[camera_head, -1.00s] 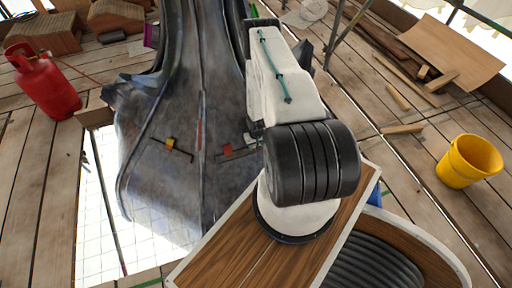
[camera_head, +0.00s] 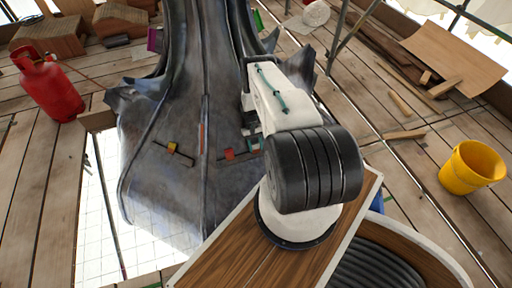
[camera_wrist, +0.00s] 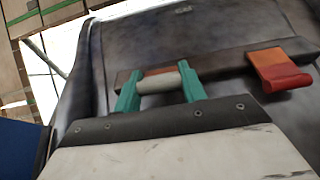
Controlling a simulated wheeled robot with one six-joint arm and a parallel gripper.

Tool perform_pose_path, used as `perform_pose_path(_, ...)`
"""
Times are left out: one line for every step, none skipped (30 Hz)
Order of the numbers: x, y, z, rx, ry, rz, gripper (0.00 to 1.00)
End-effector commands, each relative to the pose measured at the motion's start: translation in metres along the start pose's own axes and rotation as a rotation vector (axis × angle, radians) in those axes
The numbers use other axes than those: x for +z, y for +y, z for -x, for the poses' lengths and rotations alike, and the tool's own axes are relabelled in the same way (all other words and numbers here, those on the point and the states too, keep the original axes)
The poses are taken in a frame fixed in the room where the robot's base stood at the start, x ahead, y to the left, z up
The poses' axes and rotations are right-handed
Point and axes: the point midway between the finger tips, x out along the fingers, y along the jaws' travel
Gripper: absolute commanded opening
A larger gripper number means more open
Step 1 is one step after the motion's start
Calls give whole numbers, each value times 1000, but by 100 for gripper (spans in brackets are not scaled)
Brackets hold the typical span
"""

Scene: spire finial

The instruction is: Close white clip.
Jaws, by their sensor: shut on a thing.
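The white clip (camera_wrist: 158,82) is a pale grey-white piece on a dark brown bar (camera_wrist: 222,60) in the wrist view. My gripper (camera_wrist: 159,88) has a teal finger on each side of it and is shut on it. Whether the clip is open or closed I cannot tell. In the head view my gripper (camera_head: 254,143) shows only as a small teal bit at the grey metal surface, mostly hidden by my arm. The white clip cannot be made out there.
A red-orange clip (camera_wrist: 280,70) sits on the bar to the right; it also shows in the head view (camera_head: 229,154). A yellow clip (camera_head: 172,147) is on another bar to its left. A red gas cylinder (camera_head: 50,88) and a yellow bucket (camera_head: 471,167) stand farther off.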

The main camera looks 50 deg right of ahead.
Motion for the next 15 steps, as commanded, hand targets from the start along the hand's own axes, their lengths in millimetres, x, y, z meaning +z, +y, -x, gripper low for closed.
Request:
perform_pose_path(-3,1,1,2,-7,0,18)
perform_pose_path(-3,1,1,2,-15,0,18)
perform_pose_path(-3,1,2,2,-23,0,18)
perform_pose_path(-3,1,2,2,-29,0,18)
perform_pose_path(-3,1,2,2,-32,-1,18)
perform_pose_path(-4,1,3,2,-37,-1,18)
perform_pose_path(-4,1,3,2,-41,-1,18)
perform_pose_path(-3,1,3,2,-43,-1,18)
perform_pose_path(-3,1,3,2,-46,-1,18)
perform_pose_path(-3,1,3,2,-47,-1,18)
perform_pose_path(-3,1,3,2,-47,-1,18)
perform_pose_path(-3,1,3,2,-48,-1,18)
perform_pose_path(-3,1,3,2,-48,-1,18)
perform_pose_path(-3,1,3,2,-48,-1,18)
perform_pose_path(-3,1,3,2,-48,-1,18)
